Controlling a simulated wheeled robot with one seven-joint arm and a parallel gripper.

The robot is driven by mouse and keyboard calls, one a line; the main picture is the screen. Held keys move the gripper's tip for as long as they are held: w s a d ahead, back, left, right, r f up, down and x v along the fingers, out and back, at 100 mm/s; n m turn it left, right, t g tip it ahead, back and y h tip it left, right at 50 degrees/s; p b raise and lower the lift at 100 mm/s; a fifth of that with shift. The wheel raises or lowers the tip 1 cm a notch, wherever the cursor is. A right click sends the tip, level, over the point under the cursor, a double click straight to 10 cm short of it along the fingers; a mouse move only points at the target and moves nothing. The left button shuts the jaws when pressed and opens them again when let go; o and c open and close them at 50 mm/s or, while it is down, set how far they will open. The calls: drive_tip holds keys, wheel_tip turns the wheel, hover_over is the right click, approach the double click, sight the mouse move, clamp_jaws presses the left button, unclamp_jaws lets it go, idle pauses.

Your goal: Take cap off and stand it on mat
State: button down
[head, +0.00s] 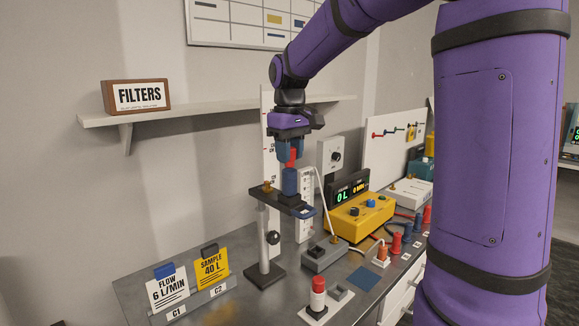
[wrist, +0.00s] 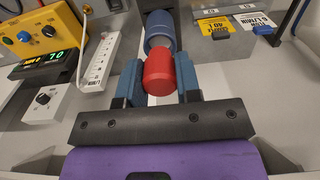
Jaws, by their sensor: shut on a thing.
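My gripper (head: 290,157) is shut on the red cap (wrist: 158,73), with one blue finger on each side of it in the wrist view. The blue cylinder (head: 290,181) stands upright in the dark bracket of a stand, directly below the cap. In the wrist view the cylinder's open rim (wrist: 160,42) shows just beyond the cap. The cap looks lifted slightly clear of it, though the gap is small. A flat blue patch (head: 363,277), which looks like the mat, lies bare on the bench at the front right.
A red-and-white cylinder (head: 318,292) stands on a white plate at the front. A grey switch box (head: 325,255) and a yellow instrument (head: 358,218) stand right of the stand. Card holders (head: 195,300) are at the left. Several red and blue posts line the right edge.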

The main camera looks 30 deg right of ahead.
drive_tip(key=shift+r, duration=1.3)
